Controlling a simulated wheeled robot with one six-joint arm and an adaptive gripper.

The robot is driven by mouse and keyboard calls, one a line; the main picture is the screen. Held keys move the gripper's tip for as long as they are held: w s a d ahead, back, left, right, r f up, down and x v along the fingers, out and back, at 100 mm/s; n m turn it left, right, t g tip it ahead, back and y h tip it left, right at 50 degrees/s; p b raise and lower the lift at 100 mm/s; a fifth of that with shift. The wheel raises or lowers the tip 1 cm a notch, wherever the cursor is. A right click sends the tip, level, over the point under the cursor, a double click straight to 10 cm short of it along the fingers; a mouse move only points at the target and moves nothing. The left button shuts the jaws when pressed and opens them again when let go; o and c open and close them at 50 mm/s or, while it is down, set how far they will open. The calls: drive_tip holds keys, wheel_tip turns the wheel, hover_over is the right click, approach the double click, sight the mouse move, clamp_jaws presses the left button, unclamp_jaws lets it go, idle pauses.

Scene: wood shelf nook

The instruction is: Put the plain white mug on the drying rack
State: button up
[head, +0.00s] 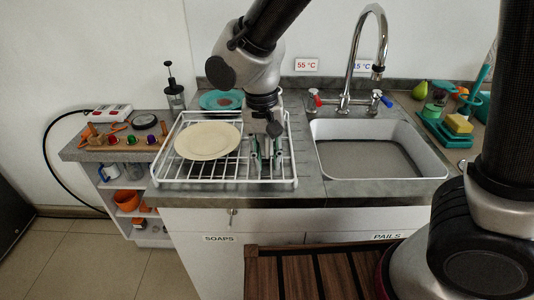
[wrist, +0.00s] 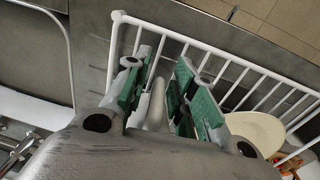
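My gripper (head: 266,165) points down over the right part of the white wire drying rack (head: 225,182). Its green-padded fingers stand apart in the wrist view (wrist: 167,75). A pale narrow shape (wrist: 155,108) shows between them; I cannot tell whether it is part of the mug or the rack, and no mug body shows there. The rack's wires also show in the wrist view (wrist: 215,48). A cream plate (head: 208,141) lies on the rack's left part. A pale mug-like item (head: 110,171) is on the low shelf at left, too small to identify as the plain white mug.
A teal plate (head: 221,100) is behind the rack. The sink (head: 437,165) and tap (head: 357,55) are to the right. A French press (head: 174,92) stands at back left, near a wooden board with coloured knobs (head: 125,139). An orange pot (head: 126,200) is on the low shelf.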

wheel_tip(320, 180, up, 12)
drive_tip(key=d+r+t+y, duration=0.1)
drive_tip(key=d+r, duration=0.1)
drive_tip(key=d, duration=0.9)
drive_tip(key=d+r+t, duration=0.1)
drive_tip(key=d+r, duration=0.2)
drive_tip(key=d, duration=0.7)
drive_tip(key=s+d+f+t, duration=0.1)
drive_tip(key=s+d+t, duration=0.1)
drive_tip(key=s+d, duration=0.6)
drive_tip(key=d, duration=0.5)
drive_tip(key=shift+d+f, duration=0.25)
drive_tip(key=shift+s, duration=0.1)
